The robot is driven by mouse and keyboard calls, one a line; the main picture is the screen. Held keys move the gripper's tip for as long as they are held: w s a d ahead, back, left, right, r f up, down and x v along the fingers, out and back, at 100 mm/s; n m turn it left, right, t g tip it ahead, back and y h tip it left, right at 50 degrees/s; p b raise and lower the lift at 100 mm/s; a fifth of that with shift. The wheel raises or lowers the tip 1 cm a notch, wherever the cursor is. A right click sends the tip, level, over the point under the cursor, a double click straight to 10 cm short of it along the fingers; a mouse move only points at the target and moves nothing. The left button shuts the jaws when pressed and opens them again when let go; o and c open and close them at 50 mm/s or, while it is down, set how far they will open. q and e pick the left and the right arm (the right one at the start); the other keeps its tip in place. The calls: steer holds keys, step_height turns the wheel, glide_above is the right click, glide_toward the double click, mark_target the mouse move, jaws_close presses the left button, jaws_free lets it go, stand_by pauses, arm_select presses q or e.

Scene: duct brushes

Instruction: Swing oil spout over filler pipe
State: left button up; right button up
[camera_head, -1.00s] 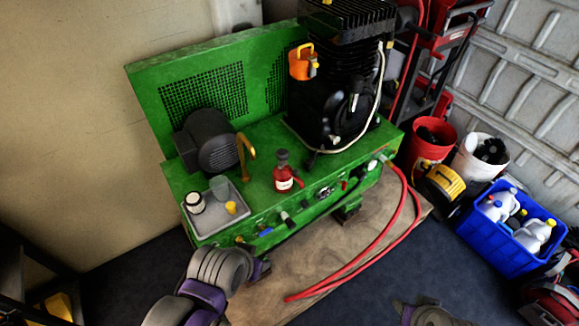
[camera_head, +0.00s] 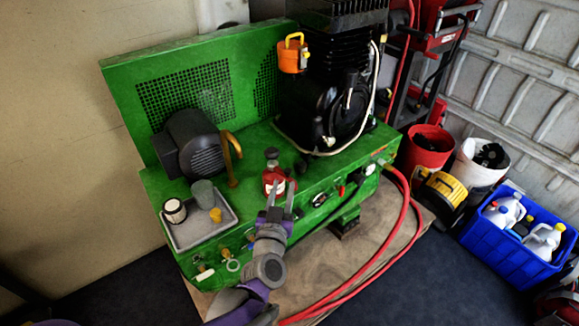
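A red bottle (camera_head: 271,178) with a dark cap and a pale label stands upright near the front edge of the green compressor deck. A bent brass-coloured pipe (camera_head: 231,160), perhaps the spout, rises beside the grey motor. A short black stub (camera_head: 301,165) on the deck right of the bottle may be the filler pipe; I cannot tell. My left gripper (camera_head: 278,190) reaches up from below with its two fingers apart, at the bottle's lower front. Its fingers hide part of the bottle, and I see no clear grip. My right gripper is out of view.
A grey tray (camera_head: 190,239) holds a jar, a grey cup and a small yellow piece. The dark motor (camera_head: 190,145) and black compressor (camera_head: 330,110) stand behind. An orange pot (camera_head: 292,57) is at the compressor's upper left. A red hose (camera_head: 392,245) loops in front; valves line the front.

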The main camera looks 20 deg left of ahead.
arm_select(q)
steer(key=w+a, duration=0.1)
steer(key=w, duration=0.9)
jaws_close()
stand_by(1.2)
